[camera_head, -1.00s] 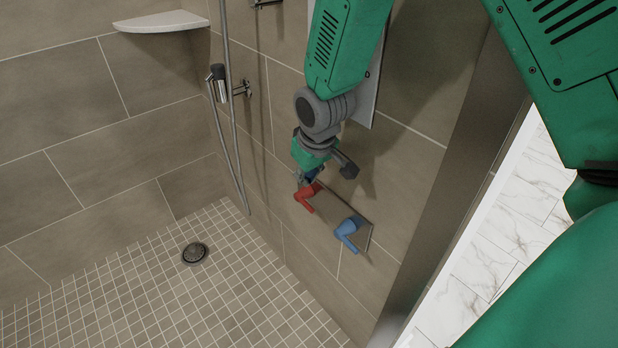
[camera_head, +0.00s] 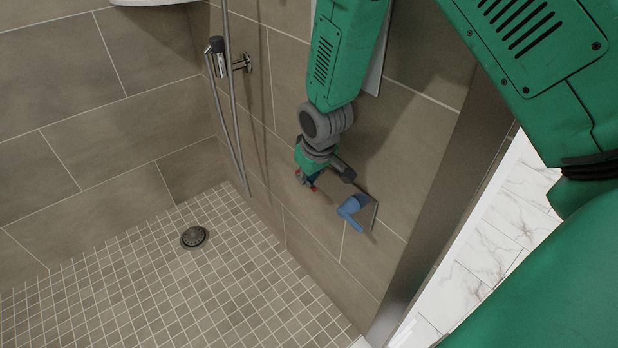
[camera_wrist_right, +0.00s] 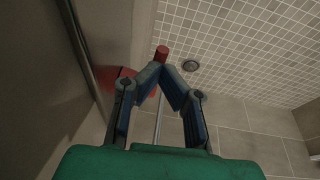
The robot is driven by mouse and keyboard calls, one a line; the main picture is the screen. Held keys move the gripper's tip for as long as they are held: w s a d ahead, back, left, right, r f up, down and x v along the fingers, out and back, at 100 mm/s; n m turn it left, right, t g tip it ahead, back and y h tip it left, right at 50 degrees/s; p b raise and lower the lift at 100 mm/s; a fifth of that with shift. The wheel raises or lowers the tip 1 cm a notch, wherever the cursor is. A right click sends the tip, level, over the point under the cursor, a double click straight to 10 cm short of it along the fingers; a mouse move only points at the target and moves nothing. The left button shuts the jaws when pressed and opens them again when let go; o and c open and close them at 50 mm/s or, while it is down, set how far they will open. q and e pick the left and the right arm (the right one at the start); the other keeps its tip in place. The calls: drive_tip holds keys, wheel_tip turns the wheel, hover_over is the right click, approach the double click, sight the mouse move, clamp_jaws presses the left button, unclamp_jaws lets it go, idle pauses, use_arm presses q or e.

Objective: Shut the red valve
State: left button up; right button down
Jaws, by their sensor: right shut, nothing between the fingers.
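The red valve (camera_head: 314,177) is on the shower wall, mostly hidden behind my right gripper (camera_head: 306,184) in the head view. Only small bits of red show, so its lever angle cannot be told there. In the right wrist view the red valve (camera_wrist_right: 161,52) shows behind and beyond the fingers, its rounded end sticking out past the fingertips. My right gripper (camera_wrist_right: 166,68) has its blue-padded fingers brought together at the tips, with nothing held between them. It is right by the valve; whether it touches cannot be told. My left gripper is not in view.
A blue valve (camera_head: 351,207) sits right of the red one on the same wall plate (camera_head: 372,214). A hand shower and hose (camera_head: 217,60) hang at the left. A drain (camera_head: 194,237) lies in the open tiled floor. A metal frame edge (camera_head: 425,210) stands at the right.

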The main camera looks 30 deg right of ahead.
sight(313, 189)
drive_tip(key=shift+s+f+t, duration=0.3)
drive_tip(key=shift+f+t, duration=0.05)
drive_tip(key=shift+t, duration=0.35)
drive_tip(key=f+p, duration=0.1)
drive_tip(key=p, duration=0.2)
drive_tip(key=shift+s+f, duration=0.15)
drive_tip(key=shift+f, duration=0.25)
drive_tip(key=shift+f+p, duration=0.9)
drive_tip(key=shift+p, duration=0.05)
drive_tip(key=shift+w+f+p, duration=0.35)
drive_tip(key=shift+f+p, duration=0.05)
drive_tip(key=shift+f, duration=0.1)
drive_tip(key=shift+w+f, duration=0.1)
drive_tip(key=shift+f, duration=0.1)
drive_tip(key=shift+r, duration=0.1)
drive_tip(key=shift+r, duration=0.35)
drive_tip(key=v, duration=1.1)
drive_tip(key=shift+s, duration=0.2)
